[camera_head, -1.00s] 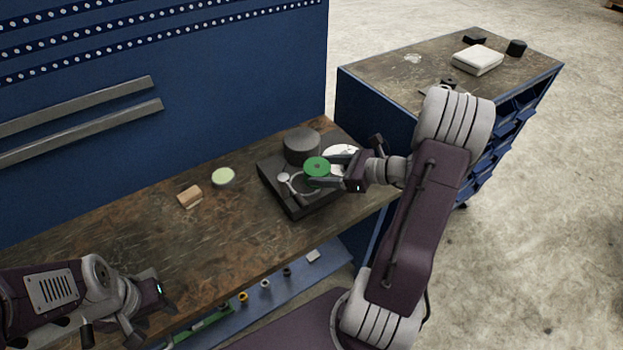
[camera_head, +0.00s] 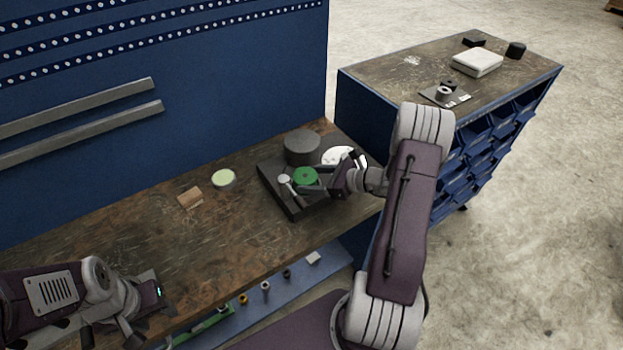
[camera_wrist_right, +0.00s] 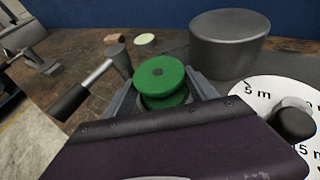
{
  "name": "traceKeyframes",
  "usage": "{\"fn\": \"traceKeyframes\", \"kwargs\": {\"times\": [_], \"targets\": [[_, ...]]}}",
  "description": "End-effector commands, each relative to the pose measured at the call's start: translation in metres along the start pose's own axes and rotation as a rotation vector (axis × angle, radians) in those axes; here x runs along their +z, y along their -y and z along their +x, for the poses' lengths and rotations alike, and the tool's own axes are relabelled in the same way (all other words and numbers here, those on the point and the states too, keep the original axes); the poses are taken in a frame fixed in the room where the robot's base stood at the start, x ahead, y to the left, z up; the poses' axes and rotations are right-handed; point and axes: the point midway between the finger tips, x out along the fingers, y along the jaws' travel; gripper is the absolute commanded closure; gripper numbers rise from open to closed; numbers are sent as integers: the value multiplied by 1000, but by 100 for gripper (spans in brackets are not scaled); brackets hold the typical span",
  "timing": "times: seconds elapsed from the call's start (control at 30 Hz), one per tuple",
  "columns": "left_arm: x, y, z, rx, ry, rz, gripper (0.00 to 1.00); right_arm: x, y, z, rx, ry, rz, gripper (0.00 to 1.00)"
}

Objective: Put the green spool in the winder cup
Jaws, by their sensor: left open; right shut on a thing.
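The green spool (camera_head: 305,176) is upright between the fingers of my right gripper (camera_head: 308,183), over the black winder base (camera_head: 297,208). In the right wrist view the spool (camera_wrist_right: 160,80) sits between the two grey fingers (camera_wrist_right: 162,96), its round top flange facing up. The winder cup is hidden under the spool and gripper, so I cannot tell whether the spool touches it. My left gripper (camera_head: 146,315) is open and empty at the lower left, far from the spool.
A dark cylinder (camera_head: 302,147) and a white marked dial (camera_head: 338,157) are on the winder; its crank handle (camera_wrist_right: 72,101) is close to my right gripper. A wooden block (camera_head: 190,198) and a pale green disc (camera_head: 223,178) lie left. The bench's middle is clear.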

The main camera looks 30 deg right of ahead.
Motion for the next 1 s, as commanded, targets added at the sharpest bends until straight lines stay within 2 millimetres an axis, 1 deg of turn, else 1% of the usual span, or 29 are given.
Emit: {"fn": "traceKeyframes", "kwargs": {"times": [0.07,0.1,0.13,0.17,0.43,0.5,0.53,0.57,0.67,0.8,0.9,1.0], "targets": [[0,0,4,0,0,0,53,-4,0,2,0,0,0,76],[0,0,2,0,0,0,53,-2,0,1,0,0,0,23],[0,0,2,0,0,0,53,-2,0,1,0,0,0,14],[0,0,2,0,0,0,53,-2,0,1,0,0,0,12],[0,0,1,0,0,0,53,-1,0,0,0,0,0,12],[0,0,-5,0,0,0,53,5,0,-2,0,0,0,12],[0,0,-2,0,0,0,53,2,1,-5,-2,0,0,12],[0,0,0,0,0,0,53,1,1,-10,-3,0,0,12],[0,0,2,0,0,0,53,0,2,-34,-7,-1,0,12],[0,0,4,0,0,0,53,0,2,-72,-7,0,0,12],[0,0,5,0,0,0,53,1,1,-95,-5,-1,-1,12],[1,0,5,0,0,0,53,1,1,-110,-4,0,-1,12]]}}
